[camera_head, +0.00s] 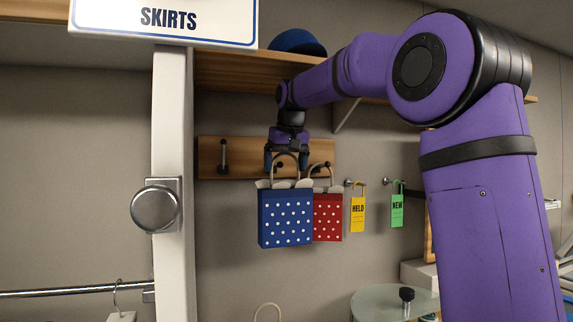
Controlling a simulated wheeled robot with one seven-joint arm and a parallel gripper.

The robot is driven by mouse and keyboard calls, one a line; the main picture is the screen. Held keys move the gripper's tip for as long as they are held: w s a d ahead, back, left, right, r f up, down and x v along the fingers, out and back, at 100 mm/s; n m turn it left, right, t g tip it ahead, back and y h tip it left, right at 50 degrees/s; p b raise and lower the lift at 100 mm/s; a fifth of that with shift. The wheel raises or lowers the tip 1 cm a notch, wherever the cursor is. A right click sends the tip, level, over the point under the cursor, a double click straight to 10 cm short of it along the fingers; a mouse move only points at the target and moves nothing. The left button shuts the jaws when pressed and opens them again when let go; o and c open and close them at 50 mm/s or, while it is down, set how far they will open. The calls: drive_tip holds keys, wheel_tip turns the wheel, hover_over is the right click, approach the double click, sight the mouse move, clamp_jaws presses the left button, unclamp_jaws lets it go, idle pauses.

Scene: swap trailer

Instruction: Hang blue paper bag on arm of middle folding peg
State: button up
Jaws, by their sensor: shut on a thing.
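The blue paper bag (285,219) with white dots hangs upright below my gripper (285,165), which is shut on its looped handle. The bag is in front of the wooden peg board (210,158) on the wall. A folding peg (223,157) shows at the left of the board. The middle peg is largely hidden behind my gripper and the bag's handle; I cannot tell whether the handle touches it. A red dotted bag (328,217) is just right of the blue bag, its handle up at the right peg (326,166).
A yellow HELD tag (357,214) and a green NEW tag (397,210) hang on wall hooks to the right. A white post with a round knob (156,206) stands at left. A shelf (240,72) with a blue rounded item (298,42) is above. A round glass table (380,302) is below right.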

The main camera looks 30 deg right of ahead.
sight(275, 169)
drive_tip(key=shift+w+d+f, duration=0.1)
drive_tip(key=shift+w+d, duration=0.2)
drive_tip(key=shift+w, duration=1.1)
drive_tip(key=shift+w+d+f, duration=0.15)
drive_tip(key=shift+w+d, duration=0.15)
drive_tip(key=shift+w, duration=1.1)
drive_tip(key=shift+w+d+f, duration=0.1)
drive_tip(key=shift+w+d, duration=0.2)
drive_tip(key=shift+w, duration=1.1)
drive_tip(key=shift+w+d+f, duration=0.1)
drive_tip(key=shift+w+f, duration=0.4)
drive_tip(key=shift+f, duration=0.1)
drive_tip(key=shift+w+f, duration=0.1)
drive_tip(key=shift+f, duration=0.25)
drive_tip(key=o, duration=1)
